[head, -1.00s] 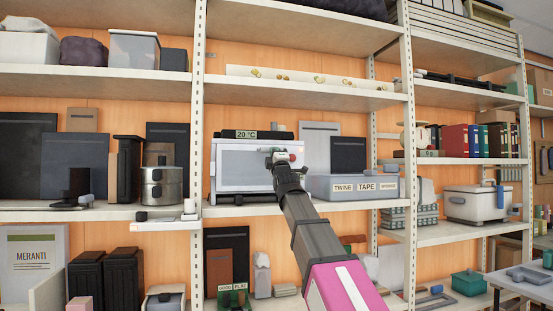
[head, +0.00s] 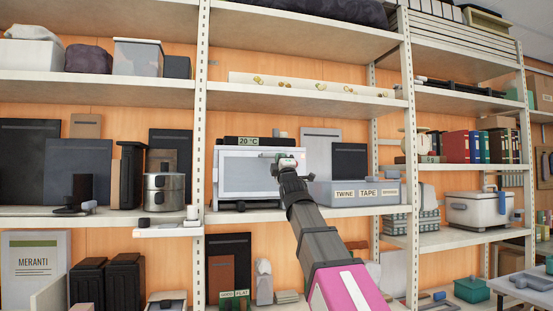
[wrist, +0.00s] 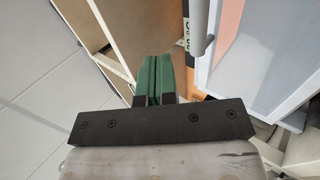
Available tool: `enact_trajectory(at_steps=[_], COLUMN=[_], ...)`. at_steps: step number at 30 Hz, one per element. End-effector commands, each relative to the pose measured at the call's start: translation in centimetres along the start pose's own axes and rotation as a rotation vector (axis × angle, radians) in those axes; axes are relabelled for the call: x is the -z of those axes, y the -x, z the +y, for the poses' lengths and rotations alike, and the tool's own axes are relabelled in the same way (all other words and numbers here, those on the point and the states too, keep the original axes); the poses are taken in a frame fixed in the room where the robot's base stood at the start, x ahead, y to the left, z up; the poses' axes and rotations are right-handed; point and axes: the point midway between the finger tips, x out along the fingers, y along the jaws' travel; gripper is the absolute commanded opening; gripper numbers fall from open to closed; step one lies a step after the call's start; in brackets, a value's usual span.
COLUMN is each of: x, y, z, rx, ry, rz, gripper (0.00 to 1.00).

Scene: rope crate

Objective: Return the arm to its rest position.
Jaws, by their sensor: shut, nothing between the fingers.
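My arm reaches up from the lower right in the head view to the front of a white-framed cabinet (head: 235,174) with a "20 °C" label. My gripper (head: 283,163) shows small there, in front of the right part of the cabinet's pale door. In the wrist view my gripper (wrist: 155,68) has two green fingers close together, with nothing between them. The pale door panel and a grey bar-like handle (wrist: 197,28) are to the right of the fingers, apart from them in the picture. The fingertips' exact distance from the cabinet cannot be told.
A grey bin (head: 325,192) labelled "TWINE" and "TAPE" stands just right of the cabinet. White shelf uprights (head: 202,110) flank this bay, and a shelf board (head: 300,92) runs above. In the wrist view, grey floor (wrist: 40,90) is open at left.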

Motion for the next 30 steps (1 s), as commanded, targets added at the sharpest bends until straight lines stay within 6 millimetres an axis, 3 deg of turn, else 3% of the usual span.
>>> enact_trajectory(at_steps=[1, 3, 9, 20, 23, 25, 30], x=[0.0, 0.0, 0.0, 0.0, -0.4, -1.0, -3.2], y=[1.6, 2.8, 5.4, 6.5, 6.8, 7.4, 10.0], z=[0.7, 1.3, 2.8, 3.3, 1.9, -0.3, -8.3], rx=[-0.001, -0.001, -0.001, 0.004, 0.037, 0.089, 0.278], ry=[-0.001, -0.001, -0.001, -0.003, -0.023, -0.055, -0.179], rz=[0.0, 0.0, 0.0, -0.001, -0.01, -0.026, -0.101], gripper=[0.0, 0.0, 0.0, 0.0, 0.0, 0.0, 0.0])
